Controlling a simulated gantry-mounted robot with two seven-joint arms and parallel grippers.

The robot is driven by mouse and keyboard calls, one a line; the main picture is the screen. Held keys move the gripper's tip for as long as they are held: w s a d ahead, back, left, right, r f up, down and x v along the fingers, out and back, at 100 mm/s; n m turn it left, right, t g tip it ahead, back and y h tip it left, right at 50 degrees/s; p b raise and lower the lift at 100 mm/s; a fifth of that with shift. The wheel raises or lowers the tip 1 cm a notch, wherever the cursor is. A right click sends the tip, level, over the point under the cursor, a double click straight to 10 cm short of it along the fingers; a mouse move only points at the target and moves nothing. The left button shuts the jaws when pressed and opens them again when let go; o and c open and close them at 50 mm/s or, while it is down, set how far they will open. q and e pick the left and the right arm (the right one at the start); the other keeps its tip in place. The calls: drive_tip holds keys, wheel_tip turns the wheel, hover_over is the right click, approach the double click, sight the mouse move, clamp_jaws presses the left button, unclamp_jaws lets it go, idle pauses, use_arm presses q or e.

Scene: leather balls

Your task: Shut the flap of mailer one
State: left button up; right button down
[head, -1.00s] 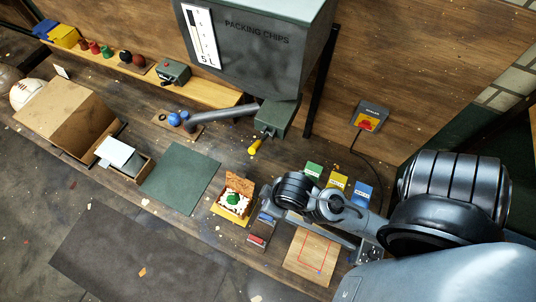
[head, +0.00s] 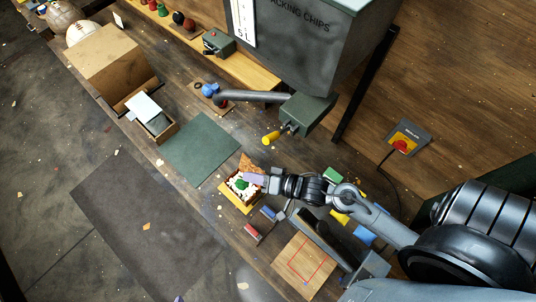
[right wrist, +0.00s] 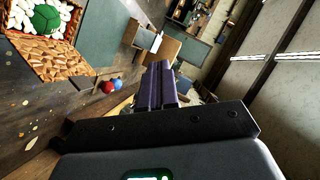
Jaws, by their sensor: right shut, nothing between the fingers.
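The mailer (head: 232,192) is a small open box on a yellow base, holding a green ball (head: 241,183) among white packing chips. Its brown flap (head: 247,163) stands raised at the back edge. In the right wrist view, the flap's brown honeycomb-patterned inner face (right wrist: 62,58) shows beside the green ball (right wrist: 45,20). My right gripper (head: 254,180) is shut and empty, its purple fingers at the mailer's right side near the flap; I cannot tell whether they touch. They also show in the right wrist view (right wrist: 158,85). A purple tip at the head view's bottom edge looks like my left gripper (head: 178,298).
A green mat (head: 200,148) lies left of the mailer. A hopper's yellow-handled spout (head: 272,137) hangs behind it. Two stamps (head: 253,232) and a wooden board with a red outline (head: 300,268) lie in front to the right. A large cardboard box (head: 105,60) stands far left.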

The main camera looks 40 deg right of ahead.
wheel_tip(320, 180, down, 6)
drive_tip(key=s+d+r+m+t+y+b, duration=0.1)
drive_tip(key=d+m+y+b, duration=0.1)
drive_tip(key=y+b, duration=0.1)
drive_tip(key=m+t+y+b, duration=0.1)
drive_tip(key=m+y+b, duration=0.35)
drive_tip(key=b, duration=0.65)
approach(257, 161)
drive_tip(key=s+f, duration=0.1)
drive_tip(key=s, duration=0.2)
drive_tip(key=w+d+f+y+b, duration=0.1)
drive_tip(key=d+f+b, duration=0.2)
drive_tip(key=d+b, duration=0.3)
drive_tip(key=shift+n, duration=0.55)
drive_tip(key=shift+s+a+r+p+x, duration=0.2)
drive_tip(key=shift+p+x, duration=0.25)
drive_tip(key=shift+x, duration=1.6)
drive_tip(key=shift+s+a+r+p+x, duration=0.1)
drive_tip(key=shift+s+a+p+x, duration=0.3)
drive_tip(key=shift+x, duration=1.6)
drive_tip(key=shift+s+r+p+x, duration=0.15)
drive_tip(key=shift+p+x, duration=0.4)
drive_tip(key=shift+x, duration=1.5)
